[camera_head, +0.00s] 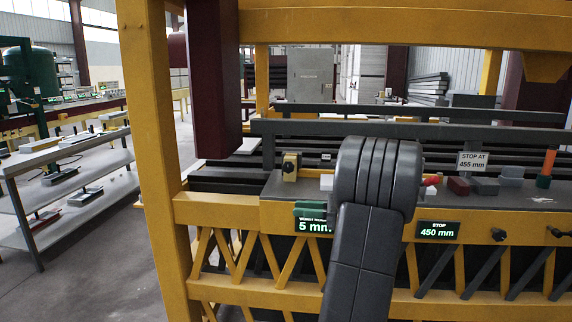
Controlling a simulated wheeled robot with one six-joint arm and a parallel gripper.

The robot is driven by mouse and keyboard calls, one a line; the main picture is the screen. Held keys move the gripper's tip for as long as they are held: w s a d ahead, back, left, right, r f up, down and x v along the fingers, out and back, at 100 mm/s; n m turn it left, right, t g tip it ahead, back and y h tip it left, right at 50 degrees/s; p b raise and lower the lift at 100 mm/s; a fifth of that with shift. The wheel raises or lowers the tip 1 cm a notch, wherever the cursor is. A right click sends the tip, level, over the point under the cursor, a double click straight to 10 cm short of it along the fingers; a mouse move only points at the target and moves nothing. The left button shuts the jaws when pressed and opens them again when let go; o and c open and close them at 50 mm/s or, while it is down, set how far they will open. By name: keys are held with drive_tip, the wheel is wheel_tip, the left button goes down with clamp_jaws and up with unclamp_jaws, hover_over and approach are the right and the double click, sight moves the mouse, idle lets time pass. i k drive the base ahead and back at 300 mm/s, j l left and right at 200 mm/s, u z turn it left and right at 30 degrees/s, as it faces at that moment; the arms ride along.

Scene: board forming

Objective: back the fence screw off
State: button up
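Two black knobs stick out of the front of the yellow beam (300,222) at the right, one near the display (498,234) and one at the right edge (557,233). I cannot tell which of them, if either, is the fence screw. A lit display (437,230) on the beam reads "STOP 450 mm". A white card (472,161) above it reads "STOP AT 455 mm". My dark grey arm rises in front of the beam at the middle and covers part of the bench.
A second display (314,225) reads 5 mm, under a green part (310,209). A tan block with a black knob (290,167) stands on the bench. A yellow post (157,150) stands left.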

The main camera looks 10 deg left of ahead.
sight(288, 167)
drive_tip(key=i+l, duration=0.15)
drive_tip(key=i, duration=0.4)
drive_tip(key=i+l, duration=0.15)
drive_tip(key=i, duration=0.4)
drive_tip(key=u, duration=0.05)
